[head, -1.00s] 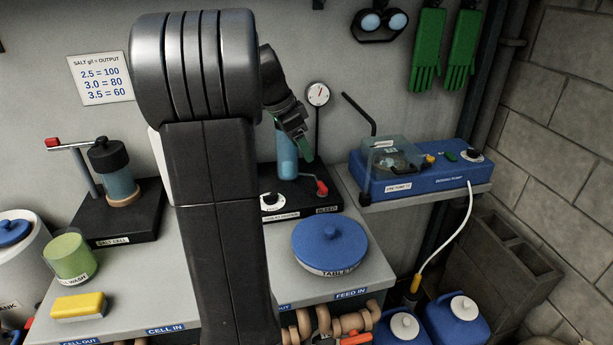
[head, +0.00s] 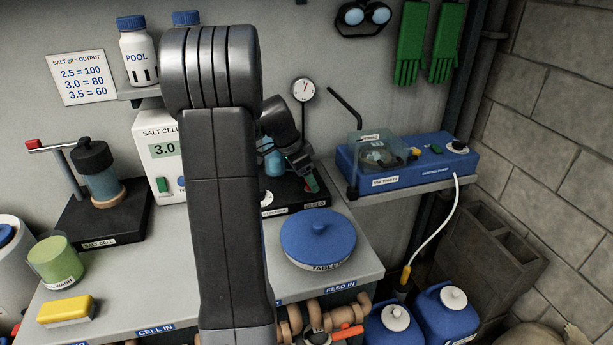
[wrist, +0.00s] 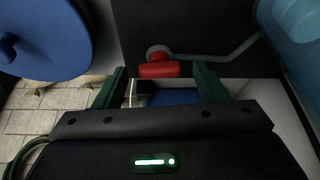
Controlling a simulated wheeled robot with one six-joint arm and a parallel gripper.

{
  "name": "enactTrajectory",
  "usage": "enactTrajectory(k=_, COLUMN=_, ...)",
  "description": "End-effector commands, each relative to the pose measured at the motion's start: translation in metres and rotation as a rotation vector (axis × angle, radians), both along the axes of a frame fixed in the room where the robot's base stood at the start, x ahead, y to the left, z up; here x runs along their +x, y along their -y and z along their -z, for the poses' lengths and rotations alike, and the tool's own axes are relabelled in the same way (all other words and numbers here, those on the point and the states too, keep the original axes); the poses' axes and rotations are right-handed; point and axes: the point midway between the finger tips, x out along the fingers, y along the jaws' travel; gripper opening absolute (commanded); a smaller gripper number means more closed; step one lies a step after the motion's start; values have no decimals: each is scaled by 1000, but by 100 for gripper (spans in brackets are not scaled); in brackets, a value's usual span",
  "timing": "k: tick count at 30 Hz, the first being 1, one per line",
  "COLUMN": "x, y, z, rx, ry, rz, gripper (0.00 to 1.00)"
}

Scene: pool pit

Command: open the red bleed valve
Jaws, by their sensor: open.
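The red bleed valve handle (wrist: 158,70) shows in the wrist view, with a round grey hub behind it on a dark base. My gripper (wrist: 159,84) is open, with one green finger on each side of the handle's line. The handle lies at or just past the fingertips, roughly centred in the gap; I see no contact. In the head view my gripper (head: 309,180) is over the right end of the black base (head: 288,203), above the BLEED label (head: 315,204), and largely hides the valve.
A blue round TABLET tub (head: 318,238) stands in front of the base; it also shows at upper left in the wrist view (wrist: 45,40). A blue dosing pump (head: 410,165) sits on a shelf to the right. A blue cylinder (wrist: 298,18) is close at upper right in the wrist view.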

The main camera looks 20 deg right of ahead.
Motion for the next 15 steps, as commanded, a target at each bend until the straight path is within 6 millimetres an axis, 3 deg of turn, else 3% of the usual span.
enactTrajectory(k=8, x=0, y=1, z=2, rx=0, ry=0, rz=0, gripper=65)
enactTrajectory(k=15, x=0, y=1, z=1, rx=0, ry=0, rz=0, gripper=21)
